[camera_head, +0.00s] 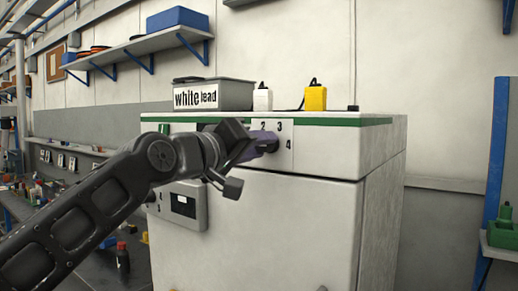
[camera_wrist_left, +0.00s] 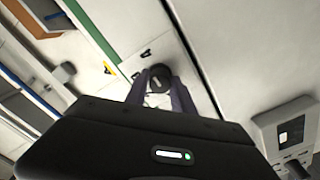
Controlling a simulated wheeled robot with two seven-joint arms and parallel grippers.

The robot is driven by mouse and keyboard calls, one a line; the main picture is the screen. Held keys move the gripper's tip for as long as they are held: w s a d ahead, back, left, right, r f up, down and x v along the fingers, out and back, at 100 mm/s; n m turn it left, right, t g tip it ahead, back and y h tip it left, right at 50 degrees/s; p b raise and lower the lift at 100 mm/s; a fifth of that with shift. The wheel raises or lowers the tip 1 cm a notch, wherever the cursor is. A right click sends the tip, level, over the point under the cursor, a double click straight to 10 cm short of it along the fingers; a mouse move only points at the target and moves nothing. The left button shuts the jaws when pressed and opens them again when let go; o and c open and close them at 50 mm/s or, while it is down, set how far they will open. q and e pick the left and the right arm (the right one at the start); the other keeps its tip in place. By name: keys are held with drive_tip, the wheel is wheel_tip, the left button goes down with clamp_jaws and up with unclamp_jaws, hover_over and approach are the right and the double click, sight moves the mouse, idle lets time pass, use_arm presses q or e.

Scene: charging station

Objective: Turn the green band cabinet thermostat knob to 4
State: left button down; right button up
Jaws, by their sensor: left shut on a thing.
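The white cabinet (camera_head: 290,215) with a green band (camera_head: 345,121) along its top edge stands in the middle of the head view. Its thermostat knob (camera_head: 271,146) is dark and round, on a pale panel with the numerals 2, 3 and 4 visible around it. My left gripper (camera_head: 264,143) comes in from the left and is shut on the knob, its purple fingers on either side of it. The left wrist view shows the knob (camera_wrist_left: 160,76) between the fingertips. The knob's pointer and the numerals left of it are not readable. My right gripper is not in view.
A grey box labelled "white lead" (camera_head: 213,95), a white adapter (camera_head: 263,99) and a yellow adapter (camera_head: 315,98) stand on the cabinet top. A grey panel with a small display (camera_head: 184,205) is on the cabinet front below my wrist. A cluttered bench lies left.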

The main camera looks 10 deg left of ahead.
use_arm(q)
drive_tip(key=shift+f, duration=0.1)
idle(0.3)
drive_tip(key=c, duration=1.1)
unclamp_jaws()
drive_tip(key=shift+o, duration=0.2)
drive_tip(key=b+v, duration=0.2)
drive_tip(key=v, duration=0.5)
drive_tip(key=shift+s, duration=0.4)
drive_tip(key=shift+a, duration=0.1)
